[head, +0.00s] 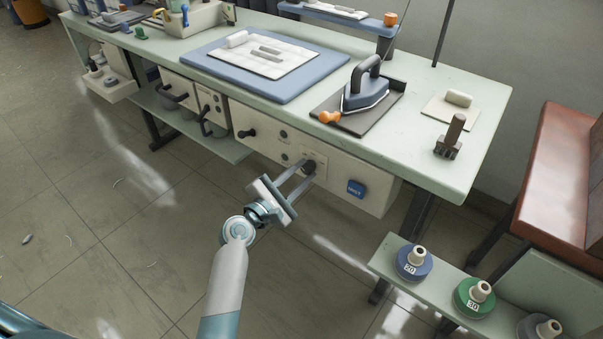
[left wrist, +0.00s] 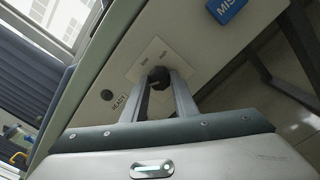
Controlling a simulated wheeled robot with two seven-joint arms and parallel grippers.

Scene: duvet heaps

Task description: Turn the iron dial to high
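The iron dial (head: 309,166) is a dark round knob on a pale plate on the bench's front panel. The iron (head: 366,92), blue-grey with a dark handle, stands on a dark rest on the bench. My right gripper is not in view.
A blue button (head: 356,188), marked "MIST" in the wrist view, is right of the dial. Drawers with dark handles (head: 212,122) are left. An orange-tipped item (head: 329,117) lies by the iron. A low shelf with weights (head: 414,262) stands at lower right.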

